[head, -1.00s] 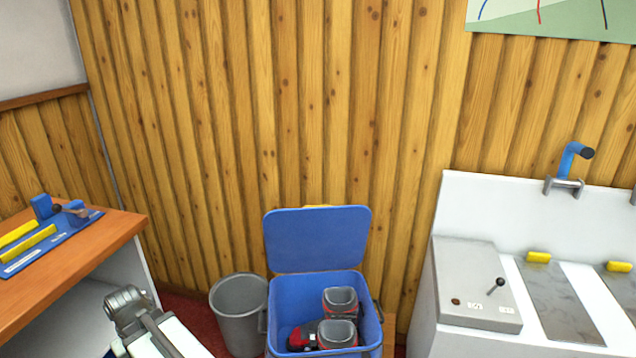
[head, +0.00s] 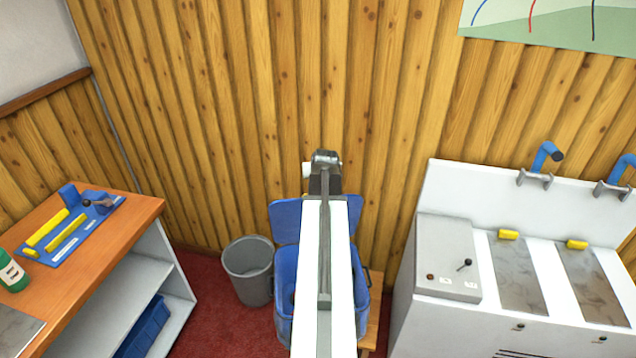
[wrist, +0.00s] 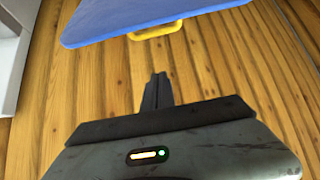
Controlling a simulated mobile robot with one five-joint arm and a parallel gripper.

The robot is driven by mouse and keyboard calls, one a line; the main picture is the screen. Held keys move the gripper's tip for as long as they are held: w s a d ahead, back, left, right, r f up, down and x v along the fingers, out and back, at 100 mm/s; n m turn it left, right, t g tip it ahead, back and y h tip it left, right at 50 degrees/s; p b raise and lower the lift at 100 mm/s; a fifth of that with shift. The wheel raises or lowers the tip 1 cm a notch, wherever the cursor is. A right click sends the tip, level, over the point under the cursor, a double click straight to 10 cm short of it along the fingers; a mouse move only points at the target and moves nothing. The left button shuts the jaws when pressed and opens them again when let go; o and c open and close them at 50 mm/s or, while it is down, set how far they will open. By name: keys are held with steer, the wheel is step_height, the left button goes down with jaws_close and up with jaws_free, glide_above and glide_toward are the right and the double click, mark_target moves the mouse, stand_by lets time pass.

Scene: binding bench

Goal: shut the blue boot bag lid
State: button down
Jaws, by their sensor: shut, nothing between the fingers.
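The blue boot bag (head: 283,300) stands on a wooden bench by the wall, partly covered by my arm. Its blue lid (head: 286,222) is open, tilted up at the back against the wall side. In the wrist view the lid (wrist: 130,18) crosses the top, with a yellow handle (wrist: 155,31) on its edge. My gripper (wrist: 158,78) is shut and empty, apart from the handle and pointing towards it, with plank wall behind. In the head view my arm reaches over the bag, and its end is above the lid's top edge. The boots inside are hidden.
A grey bin (head: 248,270) stands left of the bag. An orange-topped workbench (head: 130,215) with blue and yellow tools is at the left. A white machine bench (head: 400,290) stands to the right. Red floor shows between the workbench and bin.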

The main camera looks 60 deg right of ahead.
steer(key=shift+w+d+f+b, duration=0.4)
steer(key=shift+d+f+b, duration=0.05)
steer(key=shift+f+b, duration=1)
steer(key=shift+w+d+f+b, duration=0.35)
steer(key=shift+d+f+b, duration=0.05)
steer(key=shift+f+b, duration=1.1)
steer(key=shift+w+d+f+b, duration=0.4)
steer(key=shift+d+f+b, duration=0.05)
steer(key=shift+f+b, duration=1)
